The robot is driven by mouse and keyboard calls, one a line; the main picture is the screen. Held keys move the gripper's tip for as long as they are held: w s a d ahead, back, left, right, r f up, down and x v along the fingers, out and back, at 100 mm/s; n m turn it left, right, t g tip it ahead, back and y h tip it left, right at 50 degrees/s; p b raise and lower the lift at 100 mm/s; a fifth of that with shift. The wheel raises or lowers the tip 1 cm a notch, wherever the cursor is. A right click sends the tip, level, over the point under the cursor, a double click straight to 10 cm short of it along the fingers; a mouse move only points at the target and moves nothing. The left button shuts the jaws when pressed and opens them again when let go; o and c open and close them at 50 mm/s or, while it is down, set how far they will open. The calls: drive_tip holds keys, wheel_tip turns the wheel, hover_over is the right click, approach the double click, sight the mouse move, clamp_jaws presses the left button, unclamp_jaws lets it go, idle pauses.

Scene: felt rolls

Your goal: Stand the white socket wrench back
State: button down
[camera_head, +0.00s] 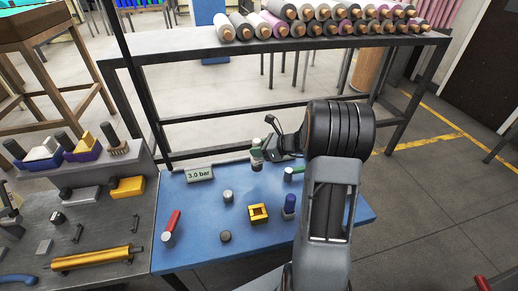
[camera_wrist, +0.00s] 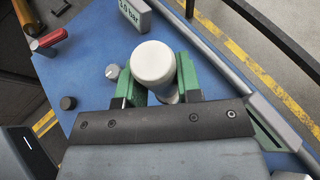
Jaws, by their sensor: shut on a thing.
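The white socket wrench (camera_wrist: 153,62) shows in the wrist view as a thick white cylinder with a rounded end facing the camera. My gripper (camera_wrist: 161,76) has its green fingers on either side of it and is shut on it. In the head view my gripper (camera_head: 262,149) is over the back part of the blue table.
A rack of felt rolls (camera_head: 300,32) stands behind.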

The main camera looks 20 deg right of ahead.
sight(262, 162)
drive_tip(key=shift+d, duration=0.1)
drive_tip(key=shift+s+f, duration=0.1)
drive_tip(key=shift+f, duration=0.05)
drive_tip(key=shift+f+b, duration=2.35)
drive_tip(key=shift+f, duration=0.5)
drive_tip(key=shift+f+b, duration=0.45)
drive_tip(key=shift+f, duration=0.1)
drive_tip(key=c, duration=0.7)
unclamp_jaws()
drive_tip(key=b+v, duration=0.1)
drive_tip(key=v, duration=1.2)
drive_tip(key=shift+s+d+r, duration=0.1)
drive_tip(key=shift+s+d, duration=0.15)
drive_tip(key=shift+d, duration=0.1)
